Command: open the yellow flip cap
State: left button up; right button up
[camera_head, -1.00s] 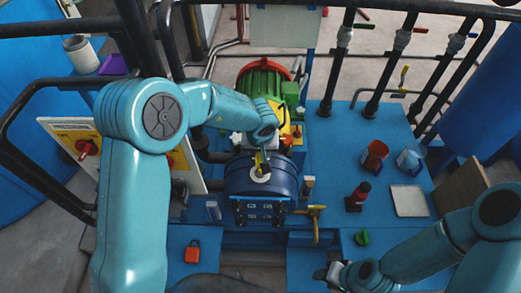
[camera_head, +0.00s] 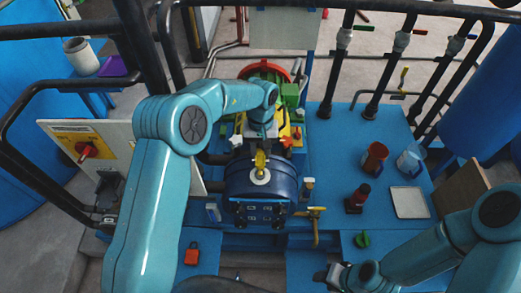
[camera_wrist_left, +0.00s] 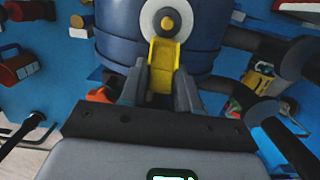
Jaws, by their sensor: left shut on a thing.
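In the left wrist view, the yellow cap (camera_wrist_left: 164,55) runs from the pale fitting (camera_wrist_left: 160,18) back between my fingers. My left gripper (camera_head: 261,146) is shut on the cap, one finger on each side; it also shows in the left wrist view (camera_wrist_left: 160,88). My right gripper (camera_head: 332,276) is low at the bottom right, away from the vessel, and its jaws are too small to read.
A green motor with a red rim (camera_head: 266,72) stands behind the vessel. A red padlock (camera_head: 192,254) lies front left.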

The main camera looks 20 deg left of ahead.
pick_arm(q)
jog(key=shift+f, duration=0.1)
jog(key=o, duration=1)
jog(key=shift+w+a+r+b, duration=0.1)
jog(key=shift+w+r, duration=0.25)
jog(key=shift+r, duration=2.35)
jog(key=shift+w+a+r+b, duration=0.1)
jog(key=shift+w+r, duration=0.2)
jog(key=shift+r, duration=2.4)
jog(key=shift+w+a+r+b, duration=0.1)
jog(key=shift+w+r, duration=0.25)
jog(key=shift+r, duration=2.35)
